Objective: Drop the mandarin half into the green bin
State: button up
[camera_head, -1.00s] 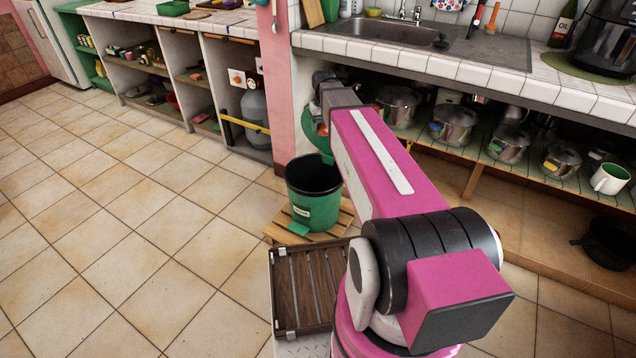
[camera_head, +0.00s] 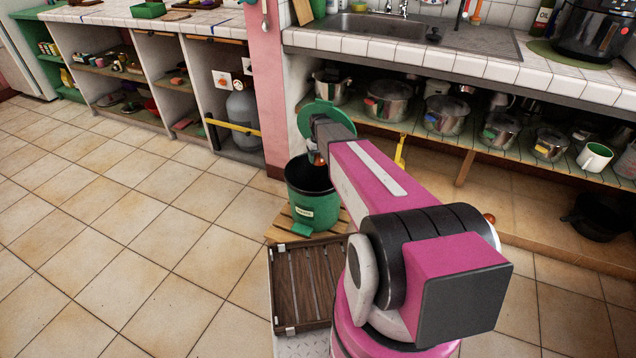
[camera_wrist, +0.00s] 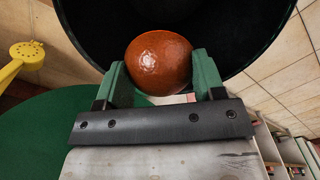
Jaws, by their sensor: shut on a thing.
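The green bin (camera_head: 314,214) stands on a small wooden pallet with its round green lid (camera_head: 312,106) raised behind it. My gripper (camera_wrist: 161,74) is shut on the mandarin half (camera_wrist: 160,58), which shows a shiny orange-brown rounded side between the green fingers. In the wrist view the bin's dark opening (camera_wrist: 215,25) lies behind the fruit. In the head view my arm's end is over the bin's mouth, and a small orange bit of the fruit (camera_head: 318,158) shows there. My arm hides part of the bin's right side and most of the gripper.
Right of the bin is a shelf (camera_head: 430,140) with several pots under the tiled counter. A yellow thing (camera_head: 400,152) hangs near the shelf edge, close to my arm; a pink pillar (camera_head: 266,90) stands behind left. The floor (camera_head: 140,230) at left is clear.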

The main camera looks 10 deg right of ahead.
jog(key=shift+f, duration=2.75)
jog(key=o, duration=1)
notch_tip(320, 180, up, 11)
jog(key=shift+f, duration=0.1)
